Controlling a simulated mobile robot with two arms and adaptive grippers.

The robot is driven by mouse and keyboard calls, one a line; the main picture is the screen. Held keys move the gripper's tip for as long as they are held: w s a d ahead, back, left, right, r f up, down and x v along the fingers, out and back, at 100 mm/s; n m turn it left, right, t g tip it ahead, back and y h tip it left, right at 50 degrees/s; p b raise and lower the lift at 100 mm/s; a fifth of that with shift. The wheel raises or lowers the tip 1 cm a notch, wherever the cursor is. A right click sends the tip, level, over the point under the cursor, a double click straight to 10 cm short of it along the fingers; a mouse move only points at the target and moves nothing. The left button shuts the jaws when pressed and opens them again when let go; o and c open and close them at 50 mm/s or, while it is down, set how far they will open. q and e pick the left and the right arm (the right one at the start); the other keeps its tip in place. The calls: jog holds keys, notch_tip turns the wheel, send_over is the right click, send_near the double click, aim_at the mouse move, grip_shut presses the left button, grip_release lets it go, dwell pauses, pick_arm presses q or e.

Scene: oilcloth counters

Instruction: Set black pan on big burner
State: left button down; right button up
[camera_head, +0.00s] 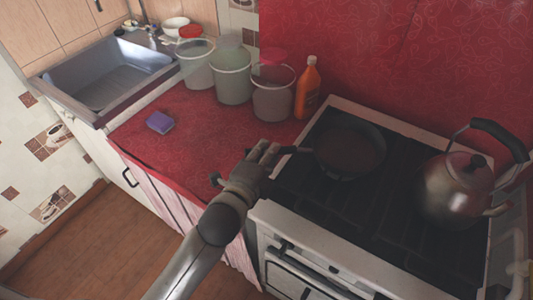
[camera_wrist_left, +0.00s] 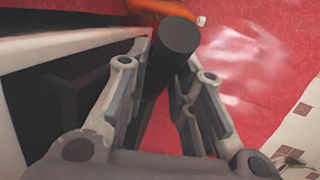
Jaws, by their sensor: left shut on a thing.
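The black pan (camera_head: 350,150) is over the far left part of the dark stove top (camera_head: 335,205), its handle pointing left. It looks level; I cannot tell whether it rests on the grate or is held just above it. The burner under it is hidden, so its size does not show. My left gripper (camera_head: 268,153) is at the stove's left edge, shut on the pan's handle. In the left wrist view the dark handle (camera_wrist_left: 178,42) lies between the two fingers (camera_wrist_left: 165,95). My right gripper is not in view.
A metal kettle (camera_head: 455,185) stands on the right of the stove. An orange bottle (camera_head: 308,90) and several clear buckets (camera_head: 231,75) line the back of the red counter (camera_head: 190,150). A purple sponge (camera_head: 160,122) lies near the sink (camera_head: 105,80).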

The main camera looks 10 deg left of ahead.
pick_arm(q)
jog(key=shift+f+b, duration=0.25)
jog(key=shift+b, duration=0.05)
dwell(0.5)
jog(key=c, duration=1.2)
grip_release()
jog(key=shift+o, duration=0.2)
jog(key=shift+f, duration=0.15)
jog(key=shift+s+f, duration=0.1)
jog(key=shift+f, duration=0.2)
jog(key=v, duration=1.2)
jog(key=shift+r, duration=0.3)
